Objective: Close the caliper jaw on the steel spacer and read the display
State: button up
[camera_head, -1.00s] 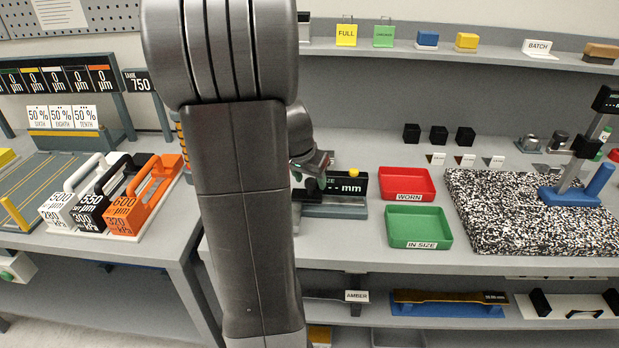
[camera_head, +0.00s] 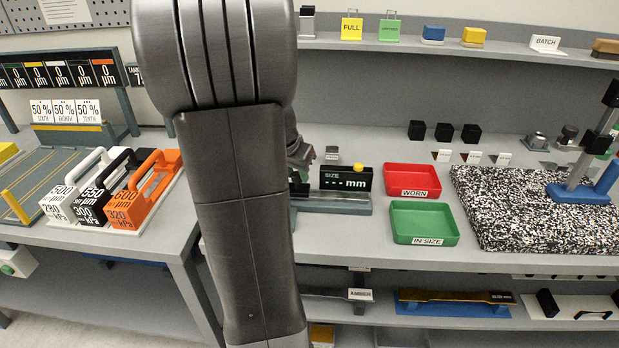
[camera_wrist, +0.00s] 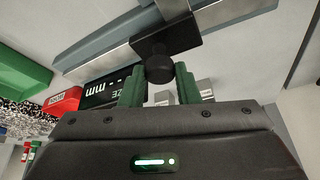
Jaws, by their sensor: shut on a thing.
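The caliper (camera_head: 335,203) stands on the bench, its left part hidden behind my arm. Its black display (camera_head: 346,178) reads "SIZE", dashes and "mm", with a yellow button on top. In the wrist view the display (camera_wrist: 97,94) appears upside down. My gripper (camera_wrist: 159,82) has its green fingers on either side of the round black knob (camera_wrist: 158,68) of the caliper's black sliding jaw (camera_wrist: 165,42), shut on it. The slider sits on a steel beam (camera_wrist: 105,62). In the head view my gripper is mostly hidden by my arm. I cannot make out the steel spacer.
A red WORN tray (camera_head: 412,180) and a green IN SIZE tray (camera_head: 424,222) stand right of the caliper. Several black blocks (camera_head: 444,131) sit behind. A speckled slab (camera_head: 530,205) lies further right. Weights with handles (camera_head: 140,195) stand on the left table.

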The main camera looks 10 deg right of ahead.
jog(key=shift+w+a, duration=0.15)
jog(key=shift+a, duration=0.3)
jog(key=o, duration=0.9)
jog(key=shift+c, duration=0.2)
jog(key=shift+r, duration=0.15)
jog(key=v, duration=1.3)
jog(key=shift+a+r, duration=0.15)
jog(key=shift+r, duration=0.15)
jog(key=shift+f, duration=0.1)
